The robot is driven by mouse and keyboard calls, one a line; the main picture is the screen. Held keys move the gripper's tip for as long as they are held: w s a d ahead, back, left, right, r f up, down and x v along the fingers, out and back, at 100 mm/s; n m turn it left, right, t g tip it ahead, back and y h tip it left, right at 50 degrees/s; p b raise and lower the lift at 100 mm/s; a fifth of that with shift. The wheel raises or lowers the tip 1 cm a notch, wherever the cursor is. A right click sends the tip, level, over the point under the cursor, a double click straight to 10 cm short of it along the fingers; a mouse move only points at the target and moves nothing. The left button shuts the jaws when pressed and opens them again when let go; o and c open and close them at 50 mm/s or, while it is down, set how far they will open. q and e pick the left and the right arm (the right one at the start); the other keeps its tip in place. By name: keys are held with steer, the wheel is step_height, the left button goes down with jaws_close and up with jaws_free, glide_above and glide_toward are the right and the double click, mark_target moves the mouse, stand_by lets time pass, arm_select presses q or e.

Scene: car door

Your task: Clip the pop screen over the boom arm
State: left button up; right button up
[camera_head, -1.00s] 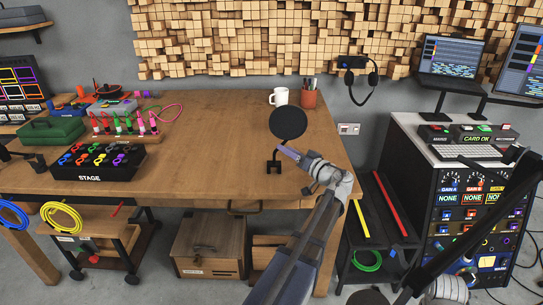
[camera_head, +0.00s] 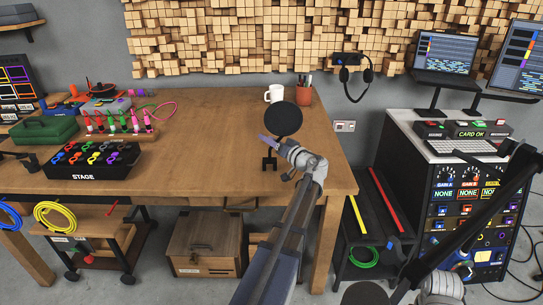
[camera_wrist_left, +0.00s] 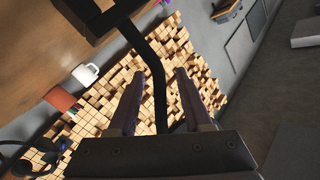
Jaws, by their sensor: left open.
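The pop screen (camera_head: 284,119) is a black round disc standing upright on the wooden table near its front right, with a thin stem and a dark clip foot (camera_head: 269,164) below. My left gripper (camera_head: 268,145) is open at the stem, just under the disc. In the left wrist view the open fingers (camera_wrist_left: 158,92) lie either side of the black stem (camera_wrist_left: 155,68); contact cannot be told. A dark slanting bar (camera_head: 478,214) crosses the right foreground; I cannot tell whether it is the boom arm. My right gripper is not clearly seen.
A white mug (camera_head: 274,94) and a pen cup (camera_head: 303,96) stand behind the pop screen. The STAGE box (camera_head: 95,161) and a rack of coloured plugs (camera_head: 120,128) are at the left. The table middle (camera_head: 205,150) is clear. An equipment rack (camera_head: 465,215) stands right.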

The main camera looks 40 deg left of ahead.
arm_select(q)
jaws_close()
stand_by(1.4)
